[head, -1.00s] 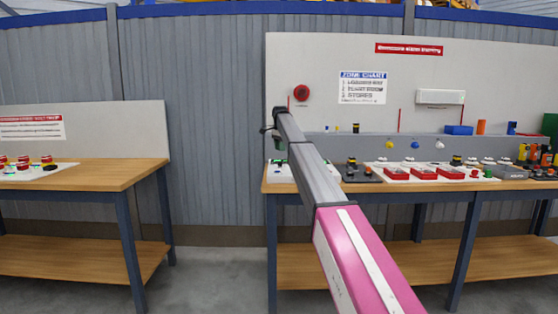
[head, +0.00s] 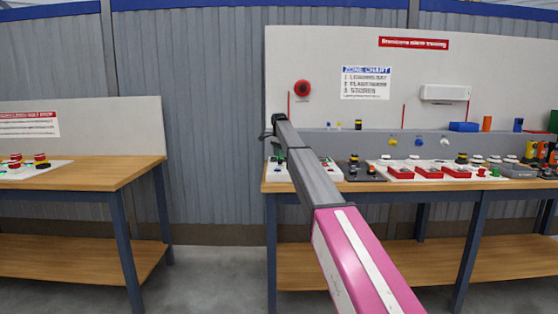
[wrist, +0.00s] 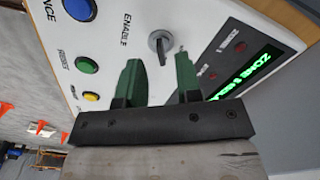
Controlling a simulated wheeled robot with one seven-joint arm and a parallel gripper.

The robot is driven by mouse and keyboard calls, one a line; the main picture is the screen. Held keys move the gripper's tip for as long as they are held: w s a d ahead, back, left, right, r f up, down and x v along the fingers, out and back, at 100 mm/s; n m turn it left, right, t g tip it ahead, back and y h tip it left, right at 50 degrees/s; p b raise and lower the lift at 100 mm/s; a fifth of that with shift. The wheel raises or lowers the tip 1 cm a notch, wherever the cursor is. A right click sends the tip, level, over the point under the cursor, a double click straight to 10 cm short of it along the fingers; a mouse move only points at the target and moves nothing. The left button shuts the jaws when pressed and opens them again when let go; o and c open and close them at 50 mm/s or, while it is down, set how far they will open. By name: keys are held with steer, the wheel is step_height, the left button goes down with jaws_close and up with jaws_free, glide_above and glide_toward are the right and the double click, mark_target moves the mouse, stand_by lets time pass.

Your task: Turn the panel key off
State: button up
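The white alarm panel (wrist: 200,20) fills the upper part of the wrist view. In the head view the panel (head: 279,172) is at the left end of the right bench, mostly hidden behind my arm.
Blue, green and yellow buttons (wrist: 87,60) lie left of the key, and a lit green display (wrist: 245,72) lies right. The right bench (head: 400,183) holds several red-and-white boxes and switches. A second bench (head: 90,175) stands left, with clear floor between.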

mark_target(280, 162)
steer(key=shift+f, duration=1.5)
jaws_close()
steer(key=shift+n, duration=0.3)
steer(key=n, duration=0.5)
steer(key=shift+s+d+n, duration=0.15)
steer(key=shift+s+n, duration=0.05)
steer(key=shift+n, duration=0.1)
steer(key=n, duration=0.5)
steer(key=shift+d+n, duration=0.15)
steer(key=shift+n, duration=0.15)
